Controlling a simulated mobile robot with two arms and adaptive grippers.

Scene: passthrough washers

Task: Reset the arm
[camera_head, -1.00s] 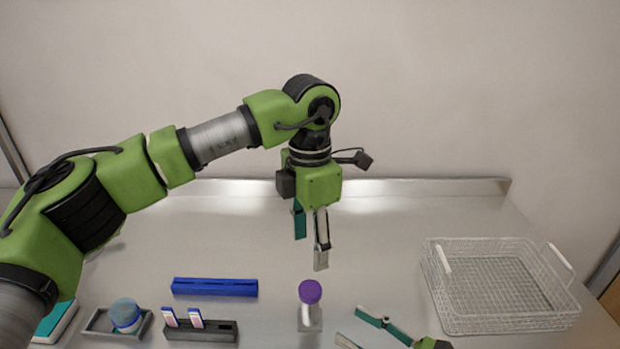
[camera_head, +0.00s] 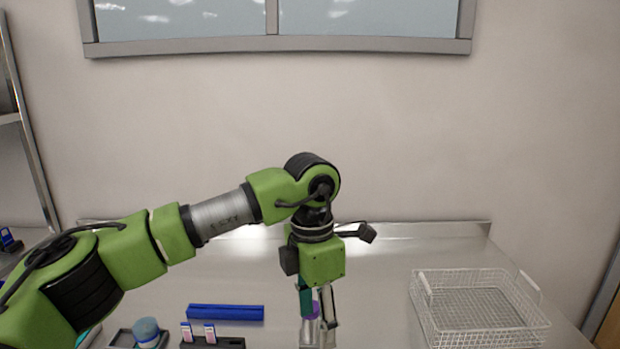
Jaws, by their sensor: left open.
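My left arm reaches in from the left, and its gripper (camera_head: 318,318) points down over the steel table. The two fingers are apart, one teal and one grey. A purple-capped tube (camera_head: 316,308) shows between and behind the fingers. The fingers partly hide it, and I cannot tell whether they touch it. My right gripper is not in view.
A blue bar (camera_head: 226,312) lies left of the gripper. A blue-topped round jar (camera_head: 147,332) sits in a grey tray at lower left. A white wire basket (camera_head: 478,310) stands at right. A wall closes the back.

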